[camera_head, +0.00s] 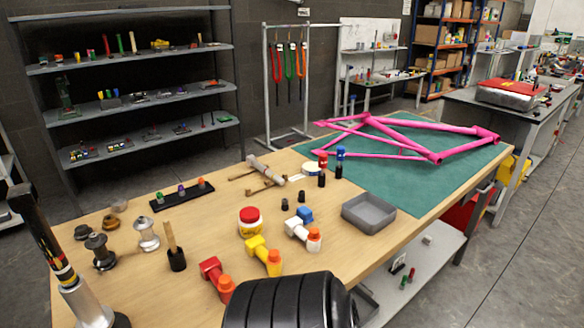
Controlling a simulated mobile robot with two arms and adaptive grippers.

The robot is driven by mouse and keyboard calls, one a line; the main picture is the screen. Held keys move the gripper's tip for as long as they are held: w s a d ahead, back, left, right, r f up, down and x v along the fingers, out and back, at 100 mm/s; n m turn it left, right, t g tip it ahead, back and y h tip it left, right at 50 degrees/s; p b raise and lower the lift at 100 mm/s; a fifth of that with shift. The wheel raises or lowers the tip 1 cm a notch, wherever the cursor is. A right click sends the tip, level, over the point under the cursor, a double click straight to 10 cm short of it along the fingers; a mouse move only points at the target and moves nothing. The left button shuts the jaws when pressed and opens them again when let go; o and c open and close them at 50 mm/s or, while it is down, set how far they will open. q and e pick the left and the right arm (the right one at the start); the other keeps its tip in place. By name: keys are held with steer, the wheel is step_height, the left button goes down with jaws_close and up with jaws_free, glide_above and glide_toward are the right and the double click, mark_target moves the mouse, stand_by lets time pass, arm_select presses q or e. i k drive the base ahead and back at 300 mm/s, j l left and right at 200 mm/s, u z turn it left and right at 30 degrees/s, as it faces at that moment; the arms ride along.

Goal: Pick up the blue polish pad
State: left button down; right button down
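I cannot single out a blue polish pad with certainty. A small blue piece (305,215) sits against the back of a white and orange tool (300,231) on the wooden table (215,224). Neither of my grippers shows in this view. A black ribbed part at the bottom centre appears to be my own arm and hides the front of the table there.
A grey tray (369,212) stands right of the tools. A yellow tool (263,254), a red tool (216,277) and a red-lidded jar (250,221) stand nearby. A pink bike frame (400,152) rests on the green mat (395,185). A tall dark object (60,262) stands front left.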

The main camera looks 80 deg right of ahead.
mark_target(305, 214)
steer(key=z, duration=2.8)
